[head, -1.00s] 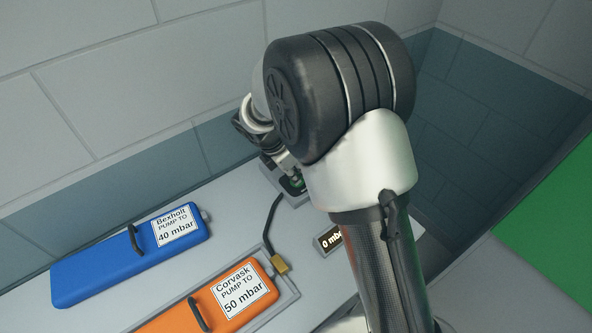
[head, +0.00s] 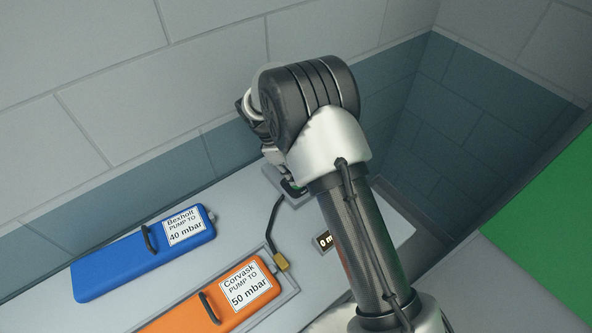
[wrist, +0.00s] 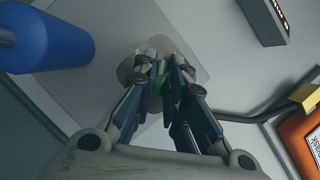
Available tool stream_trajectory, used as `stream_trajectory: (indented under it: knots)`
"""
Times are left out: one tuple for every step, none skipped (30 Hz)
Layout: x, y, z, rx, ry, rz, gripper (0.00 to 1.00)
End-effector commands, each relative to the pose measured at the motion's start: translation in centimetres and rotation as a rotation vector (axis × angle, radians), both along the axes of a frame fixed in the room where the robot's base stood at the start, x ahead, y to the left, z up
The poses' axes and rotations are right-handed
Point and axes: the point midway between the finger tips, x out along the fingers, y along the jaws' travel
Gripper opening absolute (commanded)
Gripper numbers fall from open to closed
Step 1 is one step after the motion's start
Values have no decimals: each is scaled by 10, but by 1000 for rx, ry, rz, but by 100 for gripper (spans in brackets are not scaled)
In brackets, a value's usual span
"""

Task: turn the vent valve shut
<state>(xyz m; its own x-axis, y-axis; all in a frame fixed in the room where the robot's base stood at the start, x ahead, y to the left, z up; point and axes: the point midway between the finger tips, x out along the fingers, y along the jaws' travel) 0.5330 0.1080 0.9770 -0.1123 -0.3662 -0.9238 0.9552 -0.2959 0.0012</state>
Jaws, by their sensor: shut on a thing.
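The vent valve's green handle (wrist: 162,80) shows between my fingers in the wrist view, on a pale round base. My gripper (wrist: 160,72) is shut on this handle, with its fingers on both sides, and they hide most of it. In the head view my arm covers most of the gripper and valve; only a little dark green shows below the wrist. The grey block (head: 292,200) that carries the valve stands at the back of the bench.
A blue case (head: 110,268) labelled Bexholt, 40 mbar, and an orange case (head: 190,318) labelled Corvask, 50 mbar, lie on the bench. A dark hose (head: 272,225) runs to a brass fitting (head: 281,262) by the orange case. A display (head: 324,242) is partly covered. A blue cylinder (wrist: 50,42) stands near my gripper.

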Motion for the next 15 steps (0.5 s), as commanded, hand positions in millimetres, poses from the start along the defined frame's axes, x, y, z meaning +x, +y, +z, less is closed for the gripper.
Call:
stream_trajectory:
  knots:
    - [-1, -1, -1, -1, 5, -46, 0]
    - [-1, -1, -1, 0, 5, -75, 0]
    - [-1, -2, -1, -1, 6, -113, 0]
    - [-1, -2, -1, -1, 5, -141, 0]
    - [-1, -2, -1, -1, 6, -170, 0]
    - [-1, -2, -1, -1, 5, -208, 0]
    - [-1, -2, -1, -1, 5, -236, 0]
    - [-1, -2, -2, -1, 5, -263, 0]
    - [-1, -2, -2, -1, 5, -300, 0]
    - [-1, -2, -2, -2, 6, -326, 0]
    - [-1, -2, -2, -1, 5, -352, 0]
    - [0, -2, -2, -1, 5, -386, 0]
    - [0, -2, -2, -2, 6, -409, 0]
    - [-1, -2, -2, -2, 6, -434, 0]
    - [-1, -2, -2, -2, 6, -462, 0]
